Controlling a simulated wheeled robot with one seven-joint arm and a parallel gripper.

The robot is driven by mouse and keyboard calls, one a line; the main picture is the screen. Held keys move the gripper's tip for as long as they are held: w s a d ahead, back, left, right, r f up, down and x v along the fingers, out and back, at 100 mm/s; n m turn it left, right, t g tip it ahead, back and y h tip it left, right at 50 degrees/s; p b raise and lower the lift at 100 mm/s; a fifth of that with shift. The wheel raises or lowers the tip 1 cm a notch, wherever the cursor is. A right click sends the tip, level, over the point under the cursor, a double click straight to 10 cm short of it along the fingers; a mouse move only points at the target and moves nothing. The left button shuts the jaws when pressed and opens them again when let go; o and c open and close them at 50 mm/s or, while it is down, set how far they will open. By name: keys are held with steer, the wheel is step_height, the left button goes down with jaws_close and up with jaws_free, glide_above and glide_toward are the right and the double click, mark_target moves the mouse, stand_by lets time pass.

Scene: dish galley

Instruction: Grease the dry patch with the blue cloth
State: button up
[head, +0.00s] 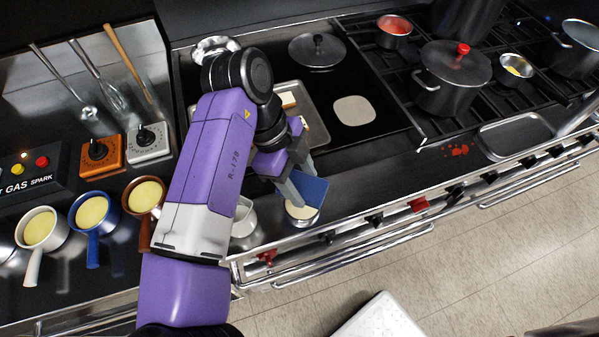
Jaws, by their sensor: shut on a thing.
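The dry patch (353,110) is a pale beige rounded square on the black griddle plate (385,117). My gripper (297,188) is shut on the blue cloth (313,189), a flat folded piece. The cloth is over a small round dish (302,221) with pale cream contents at the front edge of the counter. Part of the dish is hidden by the cloth, and I cannot tell whether the cloth touches the contents. The patch lies behind and to the right of my gripper, uncovered.
A tray (319,128) with pale pieces lies left of the patch, partly behind my arm. A dark lid (317,51) sits behind the patch. A lidded pot (452,77) and a red-filled pan (394,30) stand on the right burners. A pale jug (244,217) stands left of the dish.

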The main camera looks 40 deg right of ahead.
steer(key=shift+f+b, duration=1.75)
steer(key=shift+f, duration=1)
steer(key=shift+f+b, duration=0.45)
steer(key=shift+f, duration=0.1)
steer(key=shift+r+p, duration=2.5)
steer(key=shift+r, duration=1.1)
steer(key=shift+s, duration=0.15)
